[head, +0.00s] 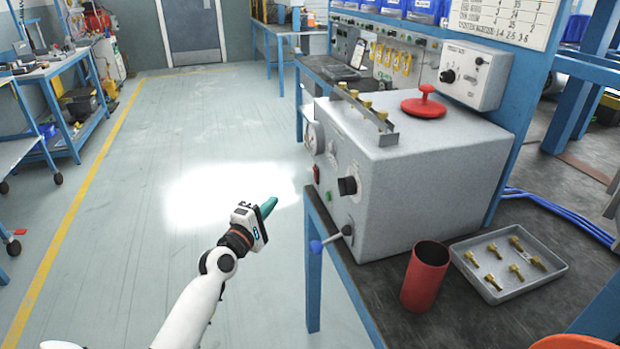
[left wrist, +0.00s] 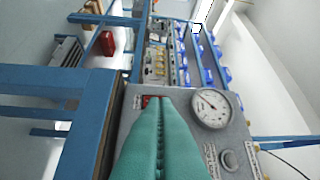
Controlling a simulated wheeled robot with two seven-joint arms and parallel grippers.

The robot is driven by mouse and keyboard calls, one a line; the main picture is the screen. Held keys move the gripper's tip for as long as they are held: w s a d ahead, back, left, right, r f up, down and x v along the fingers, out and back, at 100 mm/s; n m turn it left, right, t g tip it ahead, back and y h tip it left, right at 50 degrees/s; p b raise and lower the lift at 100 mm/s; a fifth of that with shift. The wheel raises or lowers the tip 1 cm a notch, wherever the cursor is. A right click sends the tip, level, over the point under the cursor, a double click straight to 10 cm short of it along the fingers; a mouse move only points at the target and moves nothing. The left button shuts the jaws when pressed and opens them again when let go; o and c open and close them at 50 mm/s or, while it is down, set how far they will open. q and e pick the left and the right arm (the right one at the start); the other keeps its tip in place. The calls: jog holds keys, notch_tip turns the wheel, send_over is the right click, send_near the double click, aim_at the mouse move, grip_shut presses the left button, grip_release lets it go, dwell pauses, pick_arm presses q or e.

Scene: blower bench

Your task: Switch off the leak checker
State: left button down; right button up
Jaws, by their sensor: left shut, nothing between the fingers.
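The leak checker is a light grey box (head: 430,180) on the dark bench top. Its front panel carries a round gauge (head: 311,138), a red switch (head: 316,174), a small green button (head: 328,196) and a black knob (head: 348,186). My left gripper (head: 268,206) is shut and empty, with teal fingers, in front of and apart from the panel in the head view. In the left wrist view, the closed fingers (left wrist: 158,110) point at the panel; the red switch (left wrist: 147,101) shows just beyond their tips, partly hidden. The gauge (left wrist: 211,108) is to its right. My right gripper is not in view.
A red cup (head: 425,276) and a tray (head: 484,247) of brass fittings stand near the box. A red-handled lid (head: 425,104) is on top. The floor left of the bench is open.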

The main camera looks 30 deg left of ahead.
pick_arm(q)
jog(key=shift+s+d+r, duration=0.1)
send_near(315, 175)
jog(key=w+a, duration=0.4)
jog(key=a, duration=0.1)
jog(key=shift+w+d+r, duration=0.25)
jog(key=shift+w+d, duration=0.35)
jog(key=shift+w, duration=0.2)
jog(key=shift+w+d+r, duration=0.2)
jog(key=shift+w+d, duration=0.45)
jog(key=shift+w, duration=0.15)
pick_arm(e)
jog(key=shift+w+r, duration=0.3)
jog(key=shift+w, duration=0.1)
pick_arm(q)
jog(key=shift+w+d+r, duration=0.1)
jog(key=shift+r, duration=0.05)
